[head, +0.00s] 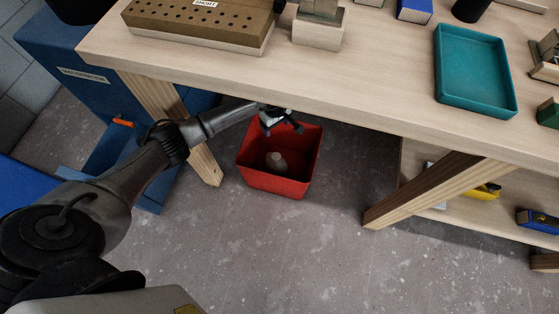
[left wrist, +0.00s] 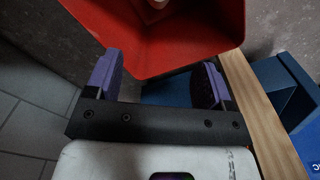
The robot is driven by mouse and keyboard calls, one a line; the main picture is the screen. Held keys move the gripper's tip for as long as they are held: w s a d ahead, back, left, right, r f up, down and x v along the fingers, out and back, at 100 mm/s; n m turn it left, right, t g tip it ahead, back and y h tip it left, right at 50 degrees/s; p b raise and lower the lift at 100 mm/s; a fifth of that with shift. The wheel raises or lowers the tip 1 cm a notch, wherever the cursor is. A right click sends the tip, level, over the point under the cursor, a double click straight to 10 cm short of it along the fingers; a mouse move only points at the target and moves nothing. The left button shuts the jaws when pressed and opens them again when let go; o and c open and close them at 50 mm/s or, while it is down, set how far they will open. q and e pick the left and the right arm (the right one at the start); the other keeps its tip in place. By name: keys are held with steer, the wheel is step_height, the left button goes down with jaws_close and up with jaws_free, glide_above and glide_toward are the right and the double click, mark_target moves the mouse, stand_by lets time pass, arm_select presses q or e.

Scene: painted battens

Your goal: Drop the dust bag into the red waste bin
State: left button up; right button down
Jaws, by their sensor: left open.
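The red waste bin (head: 272,184) stands on the floor under the front edge of the workbench. A small pale grey-beige lump, which looks like the dust bag (head: 277,162), lies inside it at the bottom. My left gripper (head: 283,124) is over the back rim of the bin, open, with nothing between its fingers. In the left wrist view the two purple-padded fingers (left wrist: 160,78) are spread apart beside the red bin (left wrist: 185,42). A bit of the pale bag (left wrist: 157,3) shows at the top edge there. My right gripper is not in view.
The wooden workbench (head: 345,95) overhangs the bin, with a leg (head: 206,163) at its left. A teal tray (head: 474,72) and a drilled wooden block (head: 200,22) are on top. A blue cabinet (head: 80,75) stands left. Floor in front is clear.

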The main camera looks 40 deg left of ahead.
arm_select(q)
step_height(320, 180, up, 8)
steer(key=p, duration=0.4)
steer(key=shift+f, duration=0.25)
stand_by(0.3)
